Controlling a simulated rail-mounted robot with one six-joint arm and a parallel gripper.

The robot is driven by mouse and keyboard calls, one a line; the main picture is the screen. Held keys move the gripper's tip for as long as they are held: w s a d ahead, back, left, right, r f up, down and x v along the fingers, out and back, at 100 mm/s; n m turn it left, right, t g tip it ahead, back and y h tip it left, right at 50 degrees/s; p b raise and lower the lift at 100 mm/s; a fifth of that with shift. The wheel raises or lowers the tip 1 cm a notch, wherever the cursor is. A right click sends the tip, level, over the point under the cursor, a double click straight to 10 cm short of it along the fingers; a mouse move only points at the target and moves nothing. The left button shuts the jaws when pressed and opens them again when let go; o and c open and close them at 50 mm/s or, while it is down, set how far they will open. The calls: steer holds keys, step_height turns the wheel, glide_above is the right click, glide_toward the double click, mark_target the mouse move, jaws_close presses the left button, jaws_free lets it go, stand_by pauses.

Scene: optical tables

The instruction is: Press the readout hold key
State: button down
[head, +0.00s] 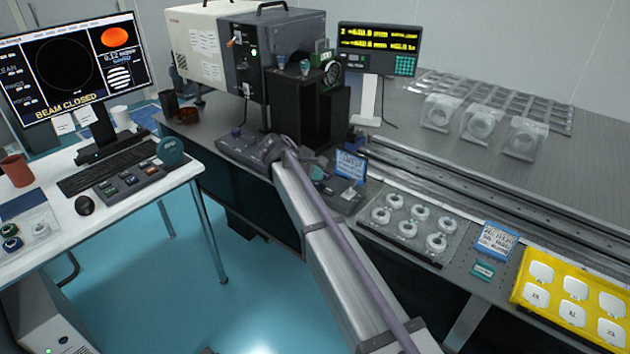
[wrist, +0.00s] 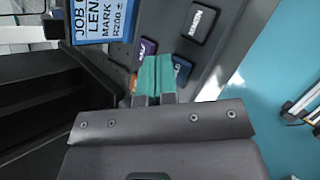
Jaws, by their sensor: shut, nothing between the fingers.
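In the wrist view my gripper (wrist: 154,78) is shut and empty, its teal fingertips pressed together over a dark key panel (wrist: 226,42). A blue key (wrist: 182,68) sits just right of the fingertips, partly covered, with only the end of its label showing. A purple key (wrist: 146,48) lies just beyond the tips, also partly hidden. A dark key with white lettering (wrist: 203,20) lies further up the panel. I cannot tell whether the tips touch a key. In the head view my arm hides much of the panel (head: 341,197). The readout (head: 378,50) shows yellow digits.
A blue job card (wrist: 101,18) stands beside the panel; it also shows in the head view (head: 350,166). Dark block-shaped equipment (head: 306,105) rises behind. A clear tray of ring-shaped parts (head: 408,222) and a yellow tray (head: 570,300) lie to the right.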

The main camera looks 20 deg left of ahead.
mark_target(315, 184)
steer(key=shift+r, duration=0.2)
step_height(315, 184, up, 5)
steer(key=p, duration=0.5)
steer(key=shift+r, duration=0.1)
stand_by(0.6)
